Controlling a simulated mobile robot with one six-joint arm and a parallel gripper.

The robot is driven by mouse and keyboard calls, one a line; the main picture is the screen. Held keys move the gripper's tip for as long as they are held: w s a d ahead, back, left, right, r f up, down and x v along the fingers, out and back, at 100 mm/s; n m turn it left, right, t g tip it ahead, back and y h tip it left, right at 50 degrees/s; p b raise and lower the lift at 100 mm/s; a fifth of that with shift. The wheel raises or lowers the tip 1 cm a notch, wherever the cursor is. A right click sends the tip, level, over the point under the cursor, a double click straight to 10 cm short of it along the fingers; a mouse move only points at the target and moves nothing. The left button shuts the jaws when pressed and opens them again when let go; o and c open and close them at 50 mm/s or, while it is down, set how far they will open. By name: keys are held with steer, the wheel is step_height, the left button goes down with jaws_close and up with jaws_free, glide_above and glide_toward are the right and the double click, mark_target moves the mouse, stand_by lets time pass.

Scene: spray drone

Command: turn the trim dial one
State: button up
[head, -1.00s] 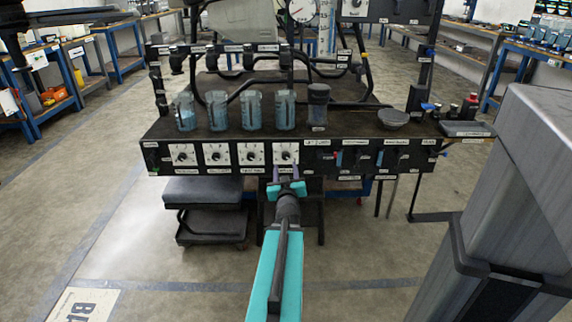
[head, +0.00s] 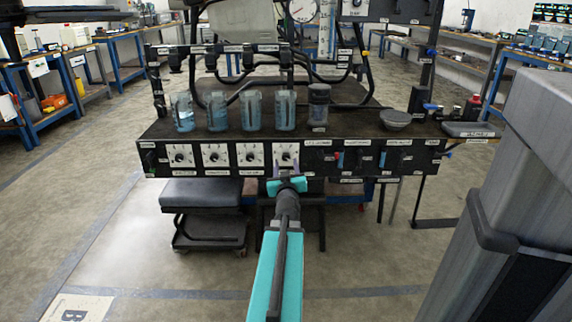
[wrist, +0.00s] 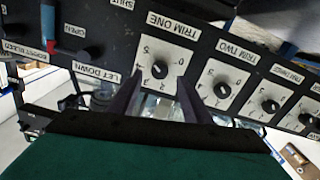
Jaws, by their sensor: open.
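The trim one dial is a black round knob (wrist: 158,69) on a white numbered plate under the label TRIM ONE in the wrist view. In the head view it is the rightmost dial (head: 285,158) of the row on the front panel. My gripper (wrist: 160,80) is open, its two dark fingers reaching up to the left and right of the dial's plate. The knob lies between the fingertip lines; whether they touch the panel I cannot tell. In the head view my gripper (head: 286,174) sits just below and in front of this dial, partly covering its plate.
The trim two dial (wrist: 222,90) and further dials sit close beside it. A let down lever (wrist: 90,53) is on the other side. Several clear jars (head: 250,111) stand on the bench top above. A grey column (head: 520,190) fills the right side.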

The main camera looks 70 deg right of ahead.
mark_target(286, 158)
steer(key=shift+b+x, duration=0.3)
steer(key=shift+x, duration=2.1)
steer(key=c, duration=1)
